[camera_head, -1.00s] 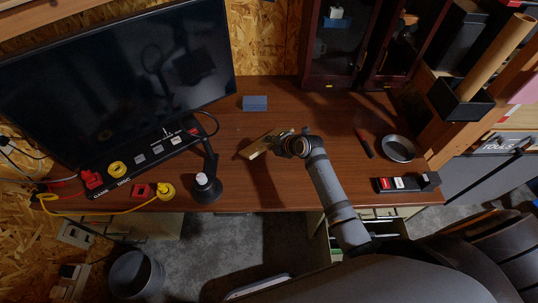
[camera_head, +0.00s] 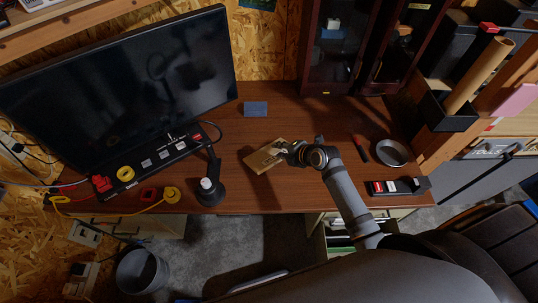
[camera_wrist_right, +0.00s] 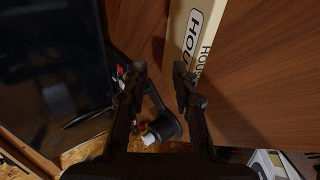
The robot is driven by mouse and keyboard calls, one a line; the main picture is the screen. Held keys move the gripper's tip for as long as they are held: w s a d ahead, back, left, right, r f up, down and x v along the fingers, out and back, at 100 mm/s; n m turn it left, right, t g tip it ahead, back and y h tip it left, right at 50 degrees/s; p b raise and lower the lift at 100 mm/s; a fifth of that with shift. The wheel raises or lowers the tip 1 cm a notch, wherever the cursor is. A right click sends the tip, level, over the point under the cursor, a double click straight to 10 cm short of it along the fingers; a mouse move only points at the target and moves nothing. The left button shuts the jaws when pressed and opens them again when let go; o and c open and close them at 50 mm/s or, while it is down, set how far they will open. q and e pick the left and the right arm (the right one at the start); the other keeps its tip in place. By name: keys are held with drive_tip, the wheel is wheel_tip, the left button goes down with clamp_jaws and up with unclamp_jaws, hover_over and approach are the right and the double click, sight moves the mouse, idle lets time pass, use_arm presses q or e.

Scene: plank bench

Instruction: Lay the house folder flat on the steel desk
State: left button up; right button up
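The house folder (camera_head: 265,157) is a tan, box-like folder on the brown-topped desk (camera_head: 325,112), just left of my right gripper (camera_head: 294,152). My left gripper is not in view.
A large monitor (camera_head: 120,95) and a black stand (camera_head: 210,190) are left of the folder. A blue block (camera_head: 255,108) lies behind it. A round metal dish (camera_head: 391,152) and a black switch box (camera_head: 398,187) are at the right. The desk's middle back is clear.

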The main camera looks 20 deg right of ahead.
drive_tip(key=shift+s, duration=0.1)
drive_tip(key=shift+r, duration=0.1)
wheel_tip(320, 180, up, 8)
drive_tip(key=s+d+p, duration=0.1)
drive_tip(key=s+p, duration=0.1)
drive_tip(key=p, duration=0.4)
